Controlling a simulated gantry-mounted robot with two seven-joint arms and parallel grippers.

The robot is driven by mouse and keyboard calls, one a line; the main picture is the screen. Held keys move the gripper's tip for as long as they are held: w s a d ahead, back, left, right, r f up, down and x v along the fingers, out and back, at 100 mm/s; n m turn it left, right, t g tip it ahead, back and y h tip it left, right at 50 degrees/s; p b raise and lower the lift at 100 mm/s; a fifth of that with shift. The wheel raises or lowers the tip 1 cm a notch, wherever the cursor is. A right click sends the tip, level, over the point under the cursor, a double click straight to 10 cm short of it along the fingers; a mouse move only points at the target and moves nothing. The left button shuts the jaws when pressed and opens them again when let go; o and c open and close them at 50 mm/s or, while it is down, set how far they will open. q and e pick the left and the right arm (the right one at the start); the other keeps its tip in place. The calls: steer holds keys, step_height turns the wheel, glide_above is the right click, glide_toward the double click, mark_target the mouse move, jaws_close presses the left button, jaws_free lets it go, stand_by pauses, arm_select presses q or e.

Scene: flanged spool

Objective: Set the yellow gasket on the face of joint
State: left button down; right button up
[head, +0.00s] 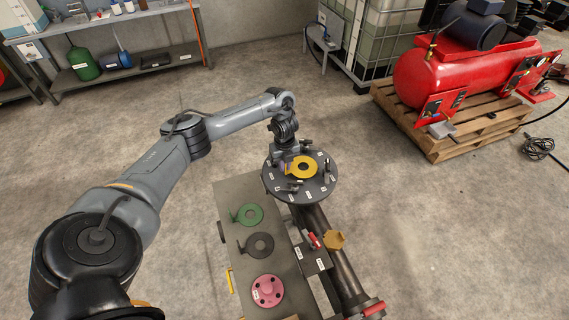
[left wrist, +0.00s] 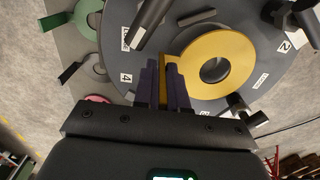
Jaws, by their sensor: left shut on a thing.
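The yellow gasket (head: 311,172) is a flat ring with an upright tab. It lies over the dark round flange face (head: 313,198) of the joint, roughly in its middle. My left gripper (head: 285,166) is at the gasket's left side. In the left wrist view its dark fingers (left wrist: 165,85) are shut on the tab, with the ring (left wrist: 241,65) out to the right. Bare flange face (left wrist: 240,16) with posts and number labels surrounds the ring. I cannot tell whether the ring touches the face or hovers just above it. My right gripper is not in view.
Several posts and clamps stand around the flange rim. Open floor (head: 430,230) lies to the right.

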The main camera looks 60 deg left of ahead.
arm_select(q)
steer(key=shift+f, duration=0.25)
steer(key=c, duration=1.2)
jaws_free()
steer(key=shift+r, duration=0.1)
